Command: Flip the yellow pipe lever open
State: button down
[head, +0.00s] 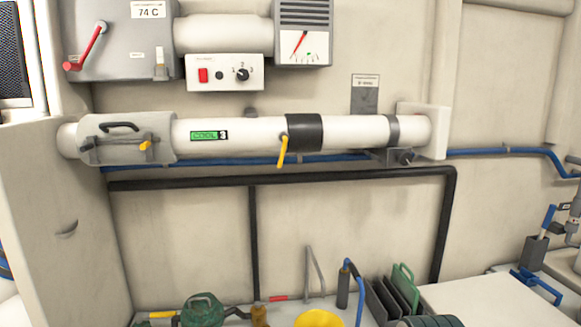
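A white horizontal pipe (255,132) runs along the wall, with a green "COOL 3" label (208,135) on it. The yellow pipe lever (283,150) sits on the pipe's front, just left of a black band (306,132). The lever points downward, tilted slightly, and its lower end hangs below the pipe. A smaller yellow-tipped latch (145,145) is on the grey cover (125,125) at the pipe's left end. My gripper is not in view.
A blue hose (340,157) and a black rail (290,182) run below the pipe. Above are a switch box (225,73), a gauge (303,45) and a red lever (90,45). Loose items and a yellow round object (318,318) lie below.

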aim_at(283, 136)
jog(key=u, duration=0.95)
jog(key=i, duration=0.4)
jog(key=z, duration=1.15)
